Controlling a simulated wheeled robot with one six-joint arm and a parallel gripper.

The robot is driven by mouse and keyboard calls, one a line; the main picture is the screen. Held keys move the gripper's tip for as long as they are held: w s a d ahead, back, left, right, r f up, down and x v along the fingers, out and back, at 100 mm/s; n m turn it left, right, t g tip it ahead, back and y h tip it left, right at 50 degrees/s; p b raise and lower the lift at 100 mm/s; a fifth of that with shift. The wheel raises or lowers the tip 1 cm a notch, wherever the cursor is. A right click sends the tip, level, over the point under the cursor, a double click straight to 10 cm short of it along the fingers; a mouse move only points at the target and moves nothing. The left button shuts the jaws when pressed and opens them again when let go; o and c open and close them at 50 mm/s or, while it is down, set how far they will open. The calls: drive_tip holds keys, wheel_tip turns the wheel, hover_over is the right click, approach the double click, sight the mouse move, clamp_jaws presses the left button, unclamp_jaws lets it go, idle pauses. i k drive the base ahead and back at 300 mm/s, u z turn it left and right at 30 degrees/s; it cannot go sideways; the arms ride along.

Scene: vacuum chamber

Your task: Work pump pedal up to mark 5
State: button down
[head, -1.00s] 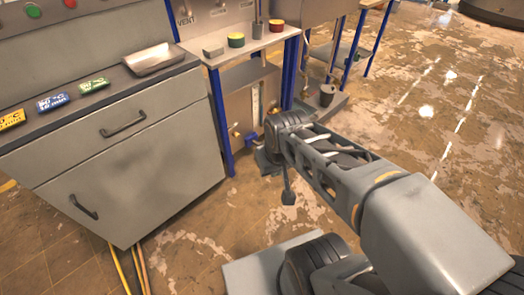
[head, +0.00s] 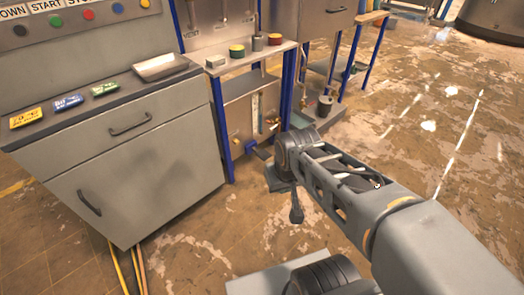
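The pump's small blue part (head: 251,146), with a dark pedal-like plate (head: 263,154) beside it, is low in the blue-legged stand. A pale upright scale strip (head: 255,112) is on the panel above it; its marks are too small to read. My arm reaches in from the lower right. Its wrist end is just right of and in front of the plate, and my gripper (head: 279,180) points down and away there. The wrist mostly hides it, so its fingers and any contact with the pedal cannot be made out.
A grey cabinet (head: 135,170) with handles stands at left, with a metal tray (head: 160,67) and coloured tags on top. Blue stand legs (head: 219,130) flank the pedal area. A dark cup (head: 324,106) stands on a low base behind my wrist. Floor at right is open.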

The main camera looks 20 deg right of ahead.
sight(263, 155)
drive_tip(key=z, duration=0.25)
drive_tip(key=i, duration=1.7)
drive_tip(key=u, duration=0.75)
